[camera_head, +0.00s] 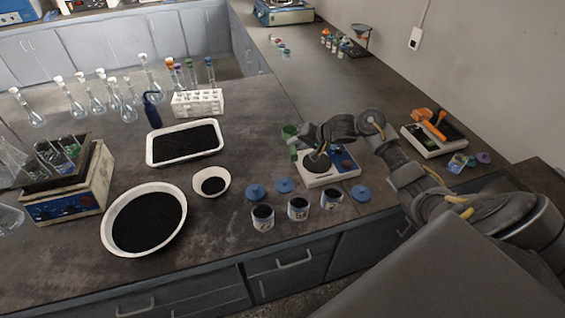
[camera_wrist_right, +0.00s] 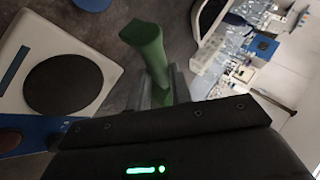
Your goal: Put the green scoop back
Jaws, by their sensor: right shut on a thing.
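The green scoop (camera_head: 289,131) is at the tip of my right gripper (camera_head: 301,140) in the head view, just behind and left of the white balance. I cannot tell how far the scoop is above the bench. The white balance (camera_head: 308,181) has a dark round pan and a blue panel, and it also shows in the right wrist view (camera_wrist_right: 25,35). My left gripper is not in view.
Several labelled jars (camera_head: 298,208) and blue lids (camera_head: 257,192) are in front of the balance. A small white bowl (camera_head: 225,188), a white tray (camera_head: 152,154) and a large round pan (camera_head: 108,235) hold dark grains.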

